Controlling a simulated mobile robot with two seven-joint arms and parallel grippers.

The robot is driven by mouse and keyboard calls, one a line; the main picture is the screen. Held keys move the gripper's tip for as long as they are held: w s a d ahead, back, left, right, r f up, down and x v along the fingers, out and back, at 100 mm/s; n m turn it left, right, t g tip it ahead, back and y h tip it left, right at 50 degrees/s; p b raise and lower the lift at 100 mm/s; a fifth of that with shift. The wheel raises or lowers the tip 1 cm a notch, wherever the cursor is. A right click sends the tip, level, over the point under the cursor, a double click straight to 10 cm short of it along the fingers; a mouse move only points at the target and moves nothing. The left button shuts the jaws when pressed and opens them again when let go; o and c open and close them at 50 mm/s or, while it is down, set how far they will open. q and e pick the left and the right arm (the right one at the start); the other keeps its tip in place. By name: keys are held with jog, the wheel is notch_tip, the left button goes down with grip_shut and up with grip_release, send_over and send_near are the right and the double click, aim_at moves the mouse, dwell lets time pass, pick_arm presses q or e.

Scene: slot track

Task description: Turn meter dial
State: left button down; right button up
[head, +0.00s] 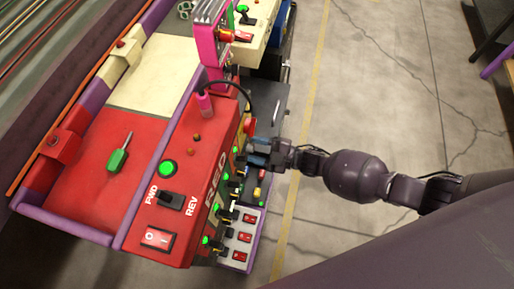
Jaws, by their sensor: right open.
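My right gripper (258,153) reaches in from the right and is open. Its fingertips are at the front side of the red control box (190,165), close to a row of small switches and green buttons. A red round knob (250,126) sits just above the fingers. I cannot make out a meter dial for certain; the gripper covers part of the panel there. Whether the fingers touch anything is too small to tell. My left gripper is not in view.
The box top carries a FWD/REV lever (170,201), a red rocker switch (158,239) and a green button (167,168). A green-handled screwdriver (118,160) lies on the red tray at left. A pink post (211,50) stands behind. The floor (350,90) at right is open.

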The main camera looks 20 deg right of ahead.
pick_arm(q)
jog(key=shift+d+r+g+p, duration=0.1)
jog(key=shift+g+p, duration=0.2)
jog(key=shift+p, duration=0.4)
pick_arm(e)
jog(key=v, duration=1)
jog(key=shift+s+d, duration=0.25)
jog(key=shift+d, duration=0.05)
